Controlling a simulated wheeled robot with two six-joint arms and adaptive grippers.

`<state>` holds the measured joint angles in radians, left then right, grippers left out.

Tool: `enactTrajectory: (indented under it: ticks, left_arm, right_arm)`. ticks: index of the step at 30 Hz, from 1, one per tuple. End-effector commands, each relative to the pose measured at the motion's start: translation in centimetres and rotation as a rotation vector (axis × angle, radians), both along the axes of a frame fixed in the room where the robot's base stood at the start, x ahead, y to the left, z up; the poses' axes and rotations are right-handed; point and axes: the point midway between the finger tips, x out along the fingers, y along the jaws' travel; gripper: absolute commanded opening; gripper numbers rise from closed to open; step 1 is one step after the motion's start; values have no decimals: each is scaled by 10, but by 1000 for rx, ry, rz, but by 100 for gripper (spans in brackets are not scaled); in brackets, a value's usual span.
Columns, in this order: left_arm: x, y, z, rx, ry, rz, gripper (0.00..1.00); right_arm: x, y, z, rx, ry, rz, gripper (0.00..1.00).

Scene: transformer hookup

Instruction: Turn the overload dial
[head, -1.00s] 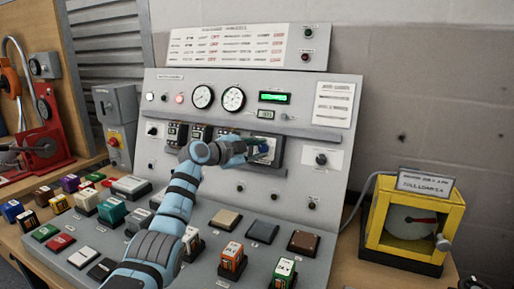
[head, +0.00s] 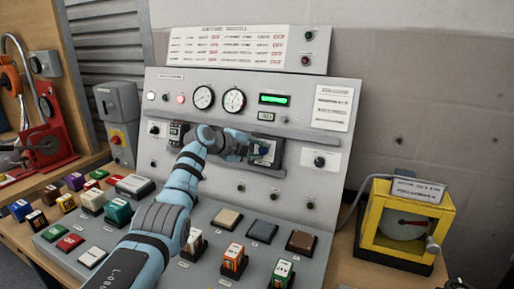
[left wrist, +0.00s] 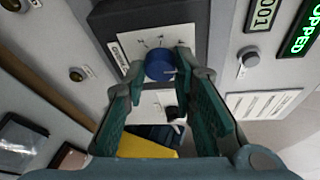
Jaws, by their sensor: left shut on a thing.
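The blue dial (left wrist: 159,66) sits on a pale scale plate (left wrist: 130,42) on a dark block, in the left wrist view. Lettering on the plate is too small to read. My left gripper (left wrist: 156,78) has its two green-padded fingers on either side of the dial, shut on it. In the head view my left gripper (head: 256,150) is at the right end of the dark recess in the console panel, and its fingers partly hide the dial there. My right gripper is not in view.
The upright console panel has two round gauges (head: 234,100), a green display (head: 274,99) and a black knob (head: 320,162) right of the recess. Several coloured blocks stand on the sloping desk below. A yellow-framed box (head: 405,222) stands at the right.

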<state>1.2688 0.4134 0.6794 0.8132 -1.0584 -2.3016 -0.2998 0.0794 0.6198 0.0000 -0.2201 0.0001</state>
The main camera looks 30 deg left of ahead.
Motion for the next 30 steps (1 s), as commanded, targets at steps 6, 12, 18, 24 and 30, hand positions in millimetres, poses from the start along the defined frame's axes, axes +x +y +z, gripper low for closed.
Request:
enactTrajectory:
  ticks: [6, 12, 18, 24, 30]
  left_arm:
    - [0, 0, 0, 12, -1, -4, 0]
    - [0, 0, 0, 12, -1, -4, 0]
    - [0, 0, 0, 12, -1, -4, 45]
    - [0, 0, 0, 11, 0, -4, 45]
    - [-6, 3, 3, 11, -2, -2, 45]
  right_arm:
    - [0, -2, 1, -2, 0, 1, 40]
    - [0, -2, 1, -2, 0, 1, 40]
    - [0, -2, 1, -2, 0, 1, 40]
    - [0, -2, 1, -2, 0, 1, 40]
    - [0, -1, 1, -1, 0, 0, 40]
